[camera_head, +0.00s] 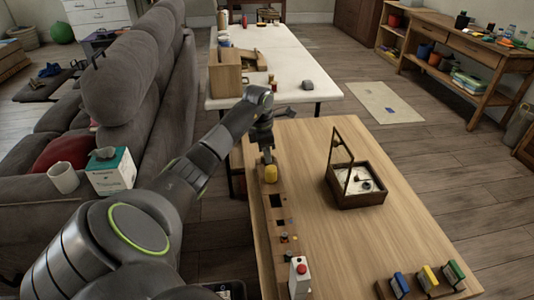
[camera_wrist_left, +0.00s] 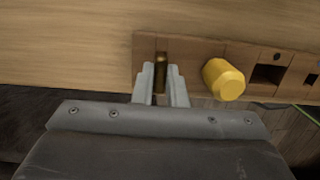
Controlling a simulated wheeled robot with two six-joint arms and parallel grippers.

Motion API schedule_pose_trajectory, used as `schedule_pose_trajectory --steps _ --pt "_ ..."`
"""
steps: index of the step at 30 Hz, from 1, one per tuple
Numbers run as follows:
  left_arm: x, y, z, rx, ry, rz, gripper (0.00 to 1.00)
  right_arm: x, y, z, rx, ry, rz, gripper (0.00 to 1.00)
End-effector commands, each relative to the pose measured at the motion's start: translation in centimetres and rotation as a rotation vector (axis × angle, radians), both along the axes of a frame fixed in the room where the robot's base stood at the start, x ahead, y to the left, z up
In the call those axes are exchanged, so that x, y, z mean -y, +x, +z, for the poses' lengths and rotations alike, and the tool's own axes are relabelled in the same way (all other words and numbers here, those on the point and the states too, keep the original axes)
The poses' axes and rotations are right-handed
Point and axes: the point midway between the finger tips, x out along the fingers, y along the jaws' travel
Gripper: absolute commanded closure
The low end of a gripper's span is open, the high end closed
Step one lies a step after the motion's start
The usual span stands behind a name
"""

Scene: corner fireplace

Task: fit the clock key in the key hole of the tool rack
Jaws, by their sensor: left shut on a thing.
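My left gripper (camera_head: 267,157) reaches down over the far end of the tool rack (camera_head: 270,222), a brown wooden strip along the table's left edge. In the left wrist view, its two pale fingers (camera_wrist_left: 161,88) are shut on a narrow brass piece, seemingly the clock key (camera_wrist_left: 160,74). The key lies at a dark slot in the rack's end (camera_wrist_left: 143,45); I cannot tell whether it is inside the slot or just above it. A yellow-handled tool (camera_wrist_left: 223,79) stands in the rack beside the gripper, also seen in the head view (camera_head: 271,174). My right gripper is out of view.
The rack has dark square openings (camera_wrist_left: 268,74) beyond the yellow handle. A dark wooden tray with an upright frame (camera_head: 362,198) stands mid-table. A white box with a red button (camera_head: 300,277) and a row of coloured blocks (camera_head: 428,280) are nearer. Table's right side is clear.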

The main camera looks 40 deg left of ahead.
Motion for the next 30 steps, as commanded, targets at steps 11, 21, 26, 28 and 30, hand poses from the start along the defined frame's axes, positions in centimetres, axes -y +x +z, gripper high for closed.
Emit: schedule_pose_trajectory --steps 11,21,26,28,30 --pt "0.00 0.00 -0.66 0.000 0.000 0.000 1.00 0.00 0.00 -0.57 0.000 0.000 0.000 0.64" --pt "0.01 -0.01 -0.82 0.000 0.000 0.000 0.66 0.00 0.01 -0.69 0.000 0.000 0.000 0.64" --pt "0.01 -0.01 -0.81 0.000 0.000 0.000 0.63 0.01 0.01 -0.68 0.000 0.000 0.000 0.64" --pt "0.01 -0.01 -0.83 0.000 0.000 0.000 0.63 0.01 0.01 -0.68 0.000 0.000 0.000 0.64" --pt "0.01 -0.01 -0.82 0.000 0.000 0.000 0.63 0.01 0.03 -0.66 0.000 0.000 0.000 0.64"
